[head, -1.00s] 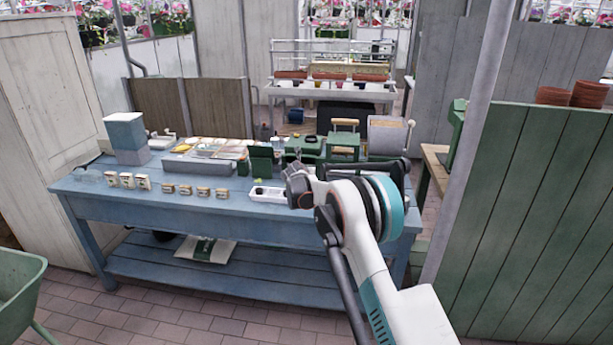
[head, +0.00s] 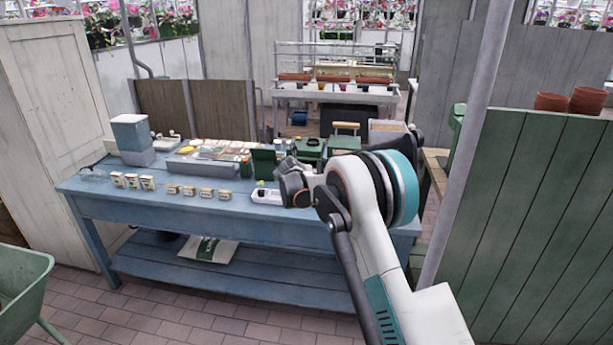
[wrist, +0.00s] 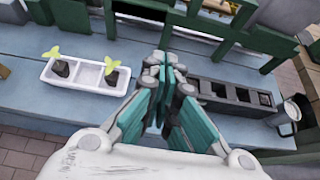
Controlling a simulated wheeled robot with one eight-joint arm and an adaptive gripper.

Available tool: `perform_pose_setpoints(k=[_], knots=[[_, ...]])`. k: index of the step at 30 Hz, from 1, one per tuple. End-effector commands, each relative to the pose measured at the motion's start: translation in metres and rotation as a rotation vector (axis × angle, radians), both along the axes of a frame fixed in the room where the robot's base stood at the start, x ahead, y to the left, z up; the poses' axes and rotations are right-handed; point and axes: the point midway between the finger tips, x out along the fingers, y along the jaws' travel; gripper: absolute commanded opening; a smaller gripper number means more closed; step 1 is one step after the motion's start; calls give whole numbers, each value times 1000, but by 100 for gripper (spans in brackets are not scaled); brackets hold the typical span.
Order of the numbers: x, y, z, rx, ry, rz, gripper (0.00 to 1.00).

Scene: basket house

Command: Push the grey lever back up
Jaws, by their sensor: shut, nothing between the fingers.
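My gripper (wrist: 165,68) is shut and empty in the wrist view, with its teal fingers pressed together above the blue bench (wrist: 30,105). In the head view my arm hides the gripper's fingertips. A green frame (wrist: 185,46) stands just beyond the fingers. The grey lever cannot be made out clearly in either current view; my arm covers part of the right end of the bench in the head view. A grey cylindrical piece (wrist: 286,112) shows at the right of the wrist view, and I cannot tell whether it belongs to the lever.
A white tray (wrist: 84,92) with two seedlings lies left of my gripper. A dark compartmented tray (wrist: 235,98) lies to the right. Small labelled blocks (head: 189,191) line the bench's front. A grey post (head: 463,150) and green partition (head: 540,215) stand right of my arm.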

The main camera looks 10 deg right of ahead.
Motion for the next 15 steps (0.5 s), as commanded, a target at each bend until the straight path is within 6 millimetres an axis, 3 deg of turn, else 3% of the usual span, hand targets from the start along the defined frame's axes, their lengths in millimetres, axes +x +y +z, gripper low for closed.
perform_pose_setpoints(k=[1, 6, 15], knots=[[-5, 1, 11, 0, 0, 0, 0], [-15, 5, 28, 0, 0, 0, 0], [-20, 6, 35, 0, 0, -1, 0]])
